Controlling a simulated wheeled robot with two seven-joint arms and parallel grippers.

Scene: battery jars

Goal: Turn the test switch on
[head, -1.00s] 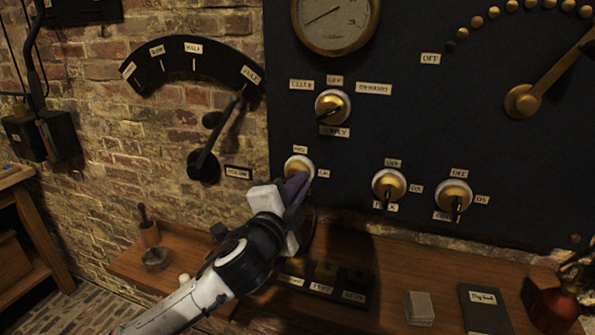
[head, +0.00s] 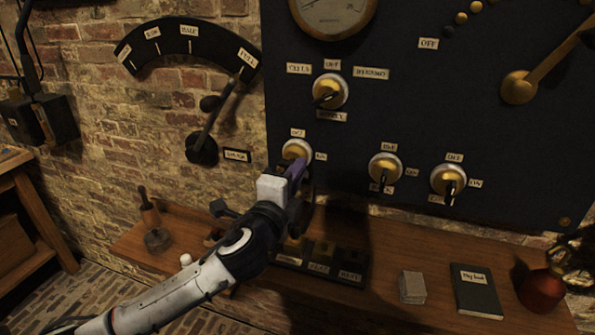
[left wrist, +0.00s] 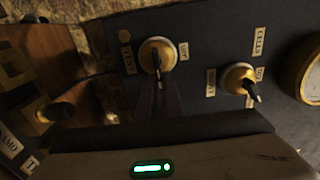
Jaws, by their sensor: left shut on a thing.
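A brass knob switch on a white base (head: 296,150) sits at the lower left of the dark panel. Small labels lie above it and to its right, too blurred to read surely. My left gripper (head: 296,172) reaches it from below, with its dark fingers shut on the knob's lever. In the left wrist view the same knob switch (left wrist: 157,52) is straight ahead, and the fingertips (left wrist: 158,84) meet its dark lever. The gripper body hides the area below the knob. My right gripper is in neither view.
Similar knobs stand to the right (head: 385,168), (head: 448,180) and above (head: 330,92). A large brass lever (head: 520,88) is at the right. The wooden shelf (head: 395,245) below holds a black labelled block (head: 320,262), a pale stack (head: 412,287) and a dark book (head: 478,291).

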